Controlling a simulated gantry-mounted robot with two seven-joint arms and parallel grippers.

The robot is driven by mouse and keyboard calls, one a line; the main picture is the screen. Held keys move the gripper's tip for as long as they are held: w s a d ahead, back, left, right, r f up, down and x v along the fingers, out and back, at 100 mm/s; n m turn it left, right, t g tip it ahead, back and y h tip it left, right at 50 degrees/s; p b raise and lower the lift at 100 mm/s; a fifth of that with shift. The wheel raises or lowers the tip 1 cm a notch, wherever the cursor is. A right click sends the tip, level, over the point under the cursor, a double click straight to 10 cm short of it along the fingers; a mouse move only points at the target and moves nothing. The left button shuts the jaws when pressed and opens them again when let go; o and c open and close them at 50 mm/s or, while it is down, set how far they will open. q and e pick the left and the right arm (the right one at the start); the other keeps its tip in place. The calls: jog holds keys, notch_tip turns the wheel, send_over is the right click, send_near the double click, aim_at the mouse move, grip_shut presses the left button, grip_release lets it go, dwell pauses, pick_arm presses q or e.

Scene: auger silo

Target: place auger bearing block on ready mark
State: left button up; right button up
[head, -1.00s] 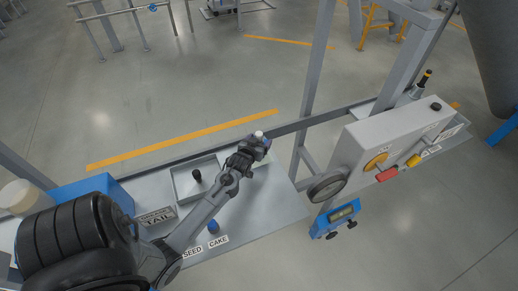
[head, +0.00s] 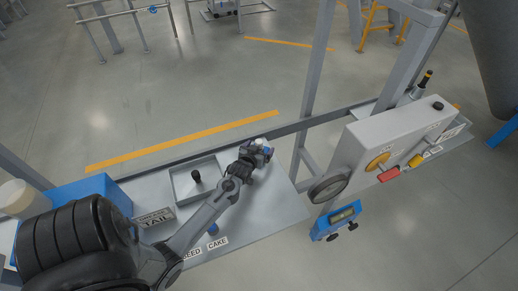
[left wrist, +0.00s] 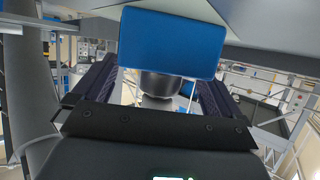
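In the head view, my left gripper (head: 252,155) is over the far right part of the grey bench. Whether the block touches the bench is unclear. I cannot make out a ready mark; the gripper and block cover that part of the bench. My right gripper is not in view.
A shallow grey tray (head: 181,200) with a black-knobbed piece (head: 196,176) lies left of the gripper. Right of the bench are a round dial (head: 329,186), a blue meter (head: 336,222) and a grey control box (head: 385,140).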

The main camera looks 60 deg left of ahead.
pick_arm(q)
jog(key=shift+r, duration=0.1)
jog(key=shift+r, duration=0.15)
jog(key=shift+s+d+r, duration=0.15)
jog(key=shift+s+d, duration=0.1)
jog(key=shift+s, duration=0.05)
jog(key=p+v, duration=0.3)
jog(key=v, duration=0.7)
jog(key=s+d+r+m+g+h, duration=0.15)
jog(key=d+m+h, duration=0.4)
jog(key=d, duration=1.05)
jog(key=s+d+r+m+g+h, duration=0.2)
jog(key=s+d+m+g+h, duration=0.1)
jog(key=s+d, duration=0.8)
jog(key=d+m+g, duration=0.1)
jog(key=g, duration=0.1)
jog(key=shift+s+d+g, duration=0.35)
jog(key=shift+d, duration=0.05)
notch_tip(320, 180, up, 34)
jog(key=p, duration=3.4)
